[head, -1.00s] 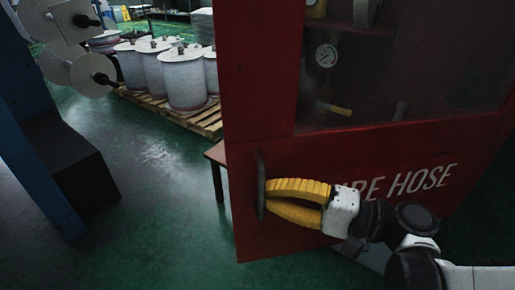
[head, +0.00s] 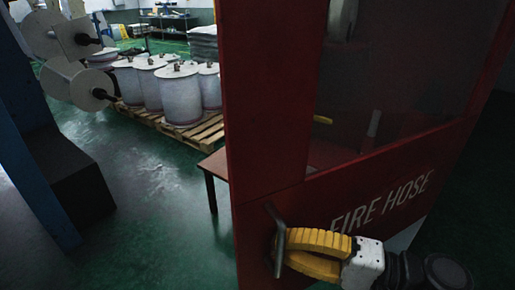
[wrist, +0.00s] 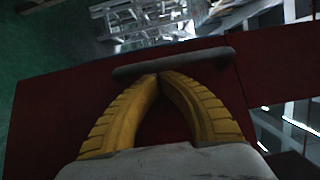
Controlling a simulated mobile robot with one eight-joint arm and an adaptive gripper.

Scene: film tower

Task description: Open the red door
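The red door (head: 262,150) has a glass pane and white "FIRE HOSE" lettering. It stands at an angle in the right half of the head view. Its dark bar handle (head: 278,238) sits low near the left edge; the handle also spans the upper middle of the wrist view (wrist: 180,62). My gripper (head: 285,250) has yellow ribbed fingers, which reach the handle from the right. In the wrist view its fingertips (wrist: 160,77) come together at the bar. They look shut on it, though the contact is partly hidden behind the bar.
A small brown table (head: 216,163) stands just behind the door's left edge. White drums (head: 182,97) stand on a wooden pallet (head: 205,132) beyond. A blue post (head: 35,140) with a dark block (head: 75,180) is at left. Green floor (head: 150,215) between is clear.

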